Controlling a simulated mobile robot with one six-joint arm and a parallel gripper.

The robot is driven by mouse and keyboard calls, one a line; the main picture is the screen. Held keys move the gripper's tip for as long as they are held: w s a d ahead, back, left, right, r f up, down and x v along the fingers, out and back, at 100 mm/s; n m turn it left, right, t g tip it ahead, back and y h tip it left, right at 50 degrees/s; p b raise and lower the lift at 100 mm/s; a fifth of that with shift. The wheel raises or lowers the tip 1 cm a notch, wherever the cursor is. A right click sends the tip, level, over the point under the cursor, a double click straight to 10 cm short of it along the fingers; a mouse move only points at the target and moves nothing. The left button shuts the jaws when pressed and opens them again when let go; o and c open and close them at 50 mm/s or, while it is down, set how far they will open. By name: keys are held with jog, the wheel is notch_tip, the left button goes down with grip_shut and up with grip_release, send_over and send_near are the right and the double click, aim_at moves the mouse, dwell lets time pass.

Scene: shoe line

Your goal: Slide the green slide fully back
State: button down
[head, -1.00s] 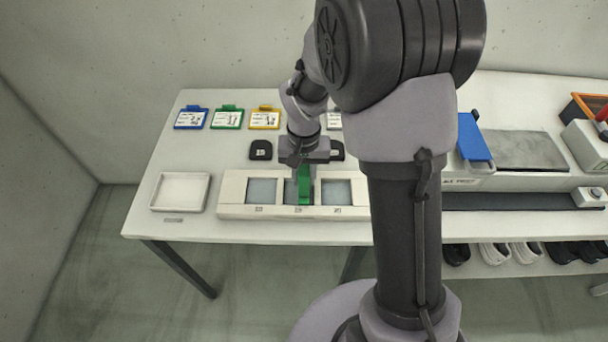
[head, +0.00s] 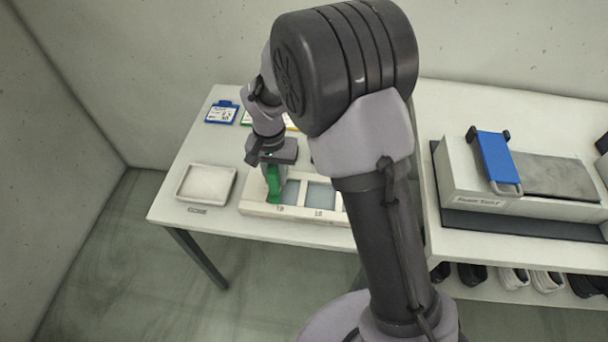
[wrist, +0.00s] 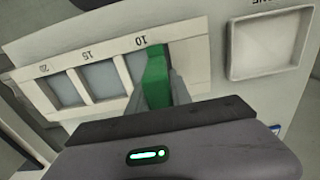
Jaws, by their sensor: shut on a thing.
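The green slide (head: 273,185) stands upright at the leftmost window of the white three-window rail (head: 253,208) in the head view. In the wrist view the slide (wrist: 156,77) covers much of the window marked 10, with a strip of that window bare beside it. The windows marked 15 and 20 are uncovered there. My gripper (head: 273,168) is shut on the slide from above. In the wrist view my gripper (wrist: 165,95) has a finger on each side of it. My arm hides the rail's right end in the head view.
An empty white tray (head: 180,196) lies just left of the rail. A blue card (head: 222,113) lies behind, with other cards partly hidden by my arm. A machine with a blue flap (head: 495,160) stands to the right. Shoes (head: 512,279) sit on a shelf below.

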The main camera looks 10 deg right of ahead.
jog(key=a, duration=0.2)
jog(key=w+a, duration=0.1)
jog(key=a, duration=0.1)
jog(key=w+a+p, duration=0.1)
jog(key=a, duration=0.1)
jog(key=shift+a+r, duration=0.1)
jog(key=c, duration=1.2)
grip_release()
jog(key=shift+a, duration=0.15)
jog(key=shift+o, duration=0.2)
notch_tip(320, 180, up, 17)
jog(key=p, duration=0.6)
jog(key=shift+r, duration=0.15)
